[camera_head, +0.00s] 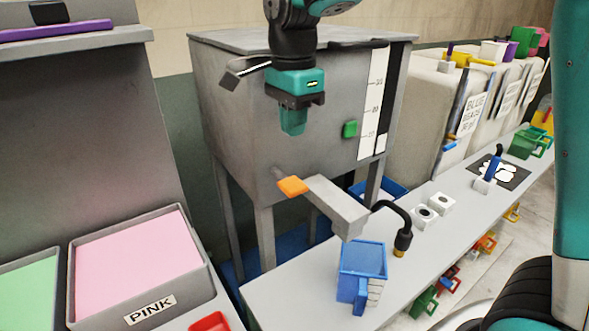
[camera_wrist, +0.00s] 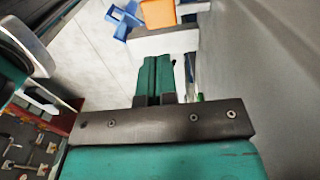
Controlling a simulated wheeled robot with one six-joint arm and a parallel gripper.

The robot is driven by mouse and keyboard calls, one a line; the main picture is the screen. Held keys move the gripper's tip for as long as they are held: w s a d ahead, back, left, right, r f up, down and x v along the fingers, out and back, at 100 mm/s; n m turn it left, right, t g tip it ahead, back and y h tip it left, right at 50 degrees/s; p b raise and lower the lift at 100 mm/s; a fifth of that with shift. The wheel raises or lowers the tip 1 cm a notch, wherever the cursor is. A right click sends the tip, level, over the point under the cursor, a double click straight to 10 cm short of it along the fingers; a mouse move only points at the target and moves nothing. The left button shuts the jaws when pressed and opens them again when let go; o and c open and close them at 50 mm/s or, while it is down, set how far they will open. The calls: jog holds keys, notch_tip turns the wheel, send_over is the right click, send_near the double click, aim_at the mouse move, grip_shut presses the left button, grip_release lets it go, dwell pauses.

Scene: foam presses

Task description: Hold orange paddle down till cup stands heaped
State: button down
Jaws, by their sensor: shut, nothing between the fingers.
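The orange paddle (camera_head: 292,187) sticks out from the front of the grey press, beside the root of its grey spout arm (camera_head: 338,205). It also shows at the top of the wrist view (camera_wrist: 158,13). The blue cup (camera_head: 362,258) stands upright on the bench below the end of the spout arm, its handle towards me. Its inside looks blue, with no heap above the rim. Part of it shows in the wrist view (camera_wrist: 122,20). My gripper (camera_head: 293,122) is shut and empty. It points down above the paddle, apart from it.
A green button (camera_head: 350,129) and a level scale (camera_head: 373,105) are on the press front. A black bent nozzle (camera_head: 403,240) stands right of the cup. White blocks (camera_head: 425,213) lie farther along the bench. A pink tray (camera_head: 135,265) is at left.

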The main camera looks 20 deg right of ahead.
aim_at(294, 184)
notch_tip(294, 184, down, 10)
jog(key=p, duration=0.2)
jog(key=shift+p, duration=0.3)
jog(key=shift+f, duration=0.15)
notch_tip(294, 184, down, 3)
jog(key=shift+b, duration=1.05)
jog(key=shift+s+f, duration=0.1)
jog(key=shift+s, duration=0.1)
dwell(0.6)
dwell(3.8)
jog(key=shift+w+r+p, duration=0.1)
jog(key=shift+r+p, duration=0.45)
jog(key=shift+p, duration=0.05)
notch_tip(294, 184, up, 14)
jog(key=shift+f, duration=0.15)
